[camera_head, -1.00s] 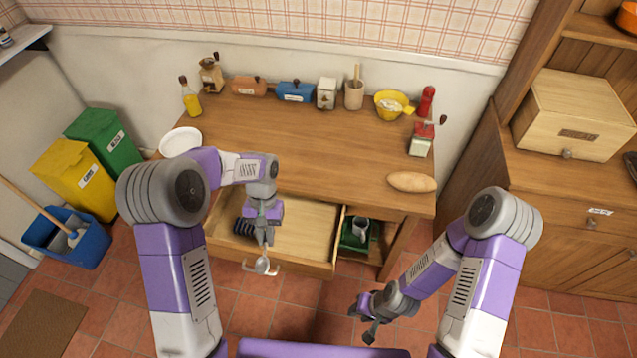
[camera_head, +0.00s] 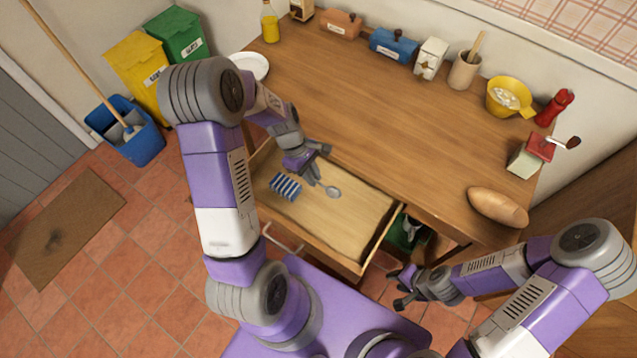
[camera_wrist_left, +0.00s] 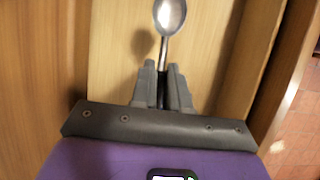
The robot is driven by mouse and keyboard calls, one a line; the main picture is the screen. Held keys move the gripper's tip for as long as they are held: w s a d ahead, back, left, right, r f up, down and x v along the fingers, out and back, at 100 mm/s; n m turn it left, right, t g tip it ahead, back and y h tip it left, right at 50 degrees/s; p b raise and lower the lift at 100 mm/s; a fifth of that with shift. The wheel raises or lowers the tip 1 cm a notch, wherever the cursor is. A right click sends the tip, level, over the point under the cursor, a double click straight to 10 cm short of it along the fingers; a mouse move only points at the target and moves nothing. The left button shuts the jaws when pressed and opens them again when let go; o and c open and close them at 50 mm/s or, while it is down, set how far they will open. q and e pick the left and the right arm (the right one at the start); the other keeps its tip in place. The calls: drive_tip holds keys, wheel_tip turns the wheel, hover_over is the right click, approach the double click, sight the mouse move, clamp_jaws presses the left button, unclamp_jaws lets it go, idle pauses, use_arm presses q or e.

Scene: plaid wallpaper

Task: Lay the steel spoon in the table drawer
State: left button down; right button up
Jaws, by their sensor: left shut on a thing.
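The steel spoon (camera_head: 332,192) is in my left gripper (camera_head: 314,179), which is shut on its handle. In the left wrist view the spoon's bowl (camera_wrist_left: 170,16) points away beyond the fingertips (camera_wrist_left: 163,85), over light wood. The table drawer (camera_head: 345,222) is pulled open, and the gripper and spoon are over its inside. I cannot tell whether the spoon touches the drawer floor. A blue-and-white striped thing (camera_head: 285,187) lies in the drawer, left of the spoon. My right gripper (camera_head: 398,289) is empty, its fingers apart, low in front of the table.
On the table (camera_head: 400,130) stand a yellow bowl (camera_head: 508,97), a red-topped mill (camera_head: 532,155), a bread loaf (camera_head: 497,207), several canisters along the back and a white plate (camera_head: 250,65). The table's middle is clear.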

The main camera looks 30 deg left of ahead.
sight(317, 194)
use_arm(q)
drive_tip(key=shift+w+f+b, duration=0.1)
drive_tip(key=shift+f+b, duration=0.95)
drive_tip(key=shift+f, duration=2.05)
drive_tip(key=shift+f, duration=0.2)
drive_tip(key=c, duration=1.1)
unclamp_jaws()
drive_tip(key=p+v, duration=0.5)
drive_tip(key=v, duration=0.7)
drive_tip(key=shift+r, duration=0.25)
drive_tip(key=shift+f, duration=0.1)
